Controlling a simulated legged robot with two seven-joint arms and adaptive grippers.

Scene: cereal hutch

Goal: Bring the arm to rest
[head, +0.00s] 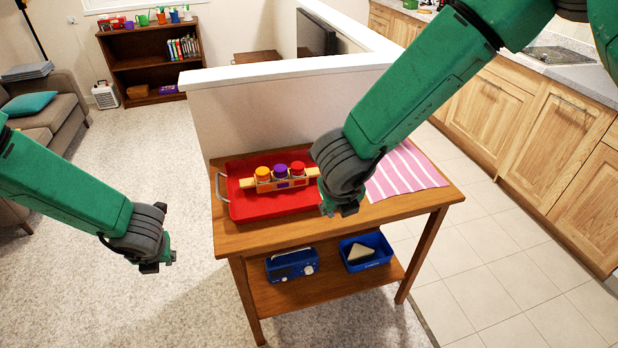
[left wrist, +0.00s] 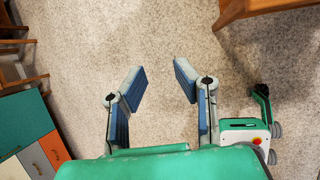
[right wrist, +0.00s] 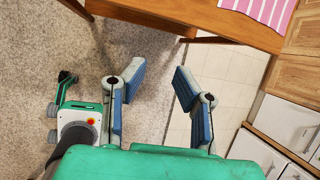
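My left gripper (head: 158,262) hangs over the carpet, left of the wooden table. In the left wrist view its two fingers (left wrist: 160,80) are apart, with only carpet between them. Neither gripper touches anything that I can see.
The wooden table (head: 400,212) bears a red tray (head: 250,208) with a caddy of several lidded jars (head: 280,180), and a striped cloth (head: 405,172). Its lower shelf holds a blue radio (head: 292,265) and a blue bin (head: 366,252).

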